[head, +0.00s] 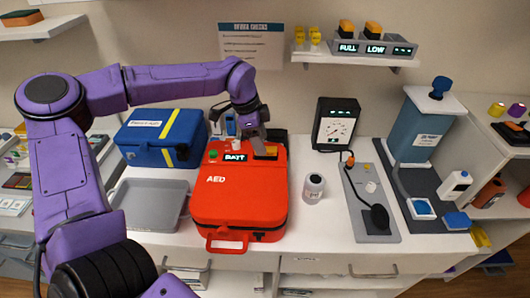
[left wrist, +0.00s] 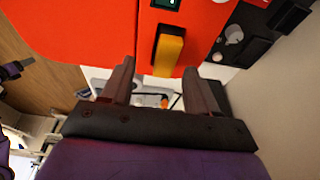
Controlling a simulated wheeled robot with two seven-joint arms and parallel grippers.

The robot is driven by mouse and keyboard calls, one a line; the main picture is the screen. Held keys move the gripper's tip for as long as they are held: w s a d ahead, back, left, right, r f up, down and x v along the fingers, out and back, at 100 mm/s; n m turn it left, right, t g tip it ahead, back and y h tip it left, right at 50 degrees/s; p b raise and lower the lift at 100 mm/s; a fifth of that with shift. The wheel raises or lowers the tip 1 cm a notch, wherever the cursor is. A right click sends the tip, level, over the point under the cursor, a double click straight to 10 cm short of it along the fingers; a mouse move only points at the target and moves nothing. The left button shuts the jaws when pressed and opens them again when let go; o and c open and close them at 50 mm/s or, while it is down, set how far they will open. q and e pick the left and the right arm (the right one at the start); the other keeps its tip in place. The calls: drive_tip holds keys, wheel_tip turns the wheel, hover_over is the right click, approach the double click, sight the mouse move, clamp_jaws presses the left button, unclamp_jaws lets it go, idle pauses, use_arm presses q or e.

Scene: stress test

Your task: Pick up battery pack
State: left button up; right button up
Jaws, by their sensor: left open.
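A battery pack (head: 268,152), yellow-orange with a dark edge, sits in the top of the red AED case (head: 235,195), right of a small screen reading "BATT". It also shows in the left wrist view (left wrist: 168,56). My left gripper (head: 259,142) is open just above and behind this pack. In the left wrist view its fingers (left wrist: 158,72) stand apart, one on each side of the pack's lower end. Contact cannot be told. Two more orange-topped packs, one (head: 346,27) above "FULL" and one (head: 373,30) above "LOW", stand in a charger on the wall shelf. My right gripper is not seen.
A blue case (head: 150,150) with a yellow strap and an empty grey tray (head: 140,205) lie left of the AED. The wall is close behind.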

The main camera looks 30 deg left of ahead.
use_arm(q)
drive_tip(key=f, duration=0.1)
drive_tip(key=w+f, duration=0.2)
drive_tip(key=shift+d+f+p, duration=0.1)
drive_tip(key=shift+d+p, duration=0.15)
drive_tip(key=shift+p, duration=0.05)
drive_tip(key=shift+f, duration=0.25)
drive_tip(key=shift+s+r, duration=0.15)
drive_tip(key=shift+s, duration=0.3)
drive_tip(key=c, duration=0.5)
drive_tip(key=shift+w, duration=0.1)
clamp_jaws()
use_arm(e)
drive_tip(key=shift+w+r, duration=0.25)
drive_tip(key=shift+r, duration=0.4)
